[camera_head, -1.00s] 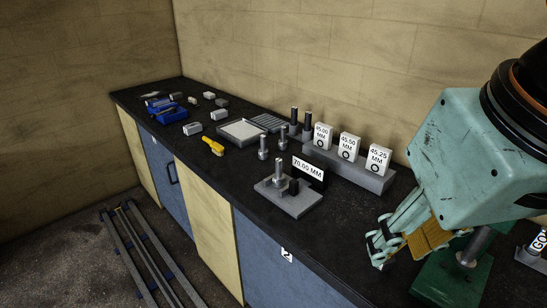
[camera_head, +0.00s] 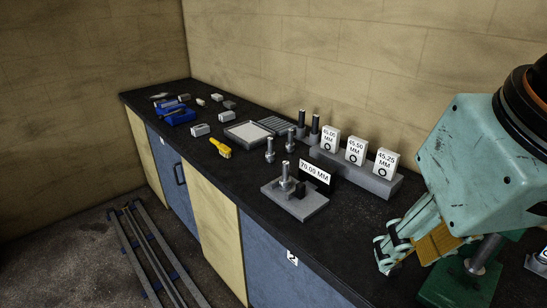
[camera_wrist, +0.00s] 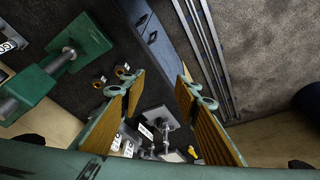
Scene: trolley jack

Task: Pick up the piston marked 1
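My gripper (camera_head: 408,246) is open and empty, above the right part of the bench. In the wrist view its two padded fingers (camera_wrist: 160,88) stand wide apart with nothing between their pads. Two small round orange-ringed pieces (camera_wrist: 98,83) (camera_wrist: 121,72) with small white labels show on the dark surface, close to the left finger in the picture. The labels are too small to read, so I cannot tell which is the piston marked 1. In the head view I cannot make out these pieces.
A green block with a metal post (camera_head: 465,279) stands by my gripper. Gauge blocks on a grey stand (camera_head: 355,171), a metal post on a plate (camera_head: 296,205) and a yellow tool (camera_head: 221,147) are on the bench (camera_head: 235,180). Its middle front is fairly clear.

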